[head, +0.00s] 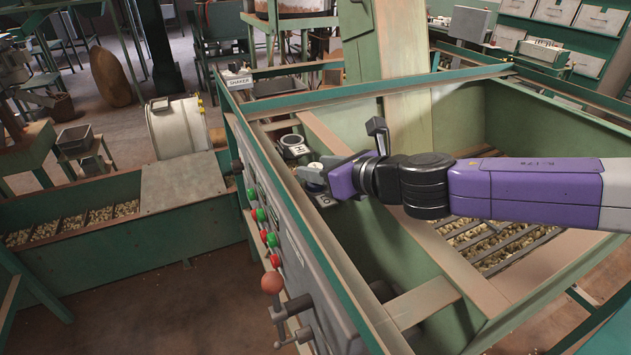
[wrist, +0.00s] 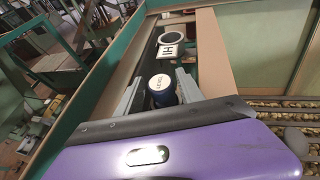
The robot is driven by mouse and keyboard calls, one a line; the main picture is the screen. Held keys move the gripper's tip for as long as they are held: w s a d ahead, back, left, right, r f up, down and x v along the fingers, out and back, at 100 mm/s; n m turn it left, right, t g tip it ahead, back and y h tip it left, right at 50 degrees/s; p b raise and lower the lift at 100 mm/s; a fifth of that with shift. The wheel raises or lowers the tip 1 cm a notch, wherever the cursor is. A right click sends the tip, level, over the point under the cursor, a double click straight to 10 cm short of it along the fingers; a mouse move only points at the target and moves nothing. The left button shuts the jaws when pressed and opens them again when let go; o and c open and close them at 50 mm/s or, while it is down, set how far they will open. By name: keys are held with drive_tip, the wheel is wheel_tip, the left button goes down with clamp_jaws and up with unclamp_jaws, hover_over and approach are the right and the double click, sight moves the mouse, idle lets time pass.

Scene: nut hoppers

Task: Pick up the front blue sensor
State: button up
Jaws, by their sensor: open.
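The blue sensor (wrist: 163,95) has a round pale cap with small lettering and a dark blue body. In the wrist view it stands between the two grey fingers of my gripper (wrist: 160,92). The fingers are open, one on each side; I cannot tell whether either touches it. In the head view my gripper (head: 314,178) reaches in from the right, and the sensor (head: 314,184) shows partly behind the fingers. It seems to stand at a labelled plate (head: 325,201) on the hopper's left ledge. The sensor's lower part is hidden.
A ring holder marked HI (head: 293,147) sits just beyond, and also shows in the wrist view (wrist: 172,48). The green hopper (head: 440,298) holds nuts under slats. A panel with coloured buttons and a red-knobbed lever (head: 272,283) lines its left side.

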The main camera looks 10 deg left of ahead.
clamp_jaws()
drive_tip(key=shift+r, duration=0.15)
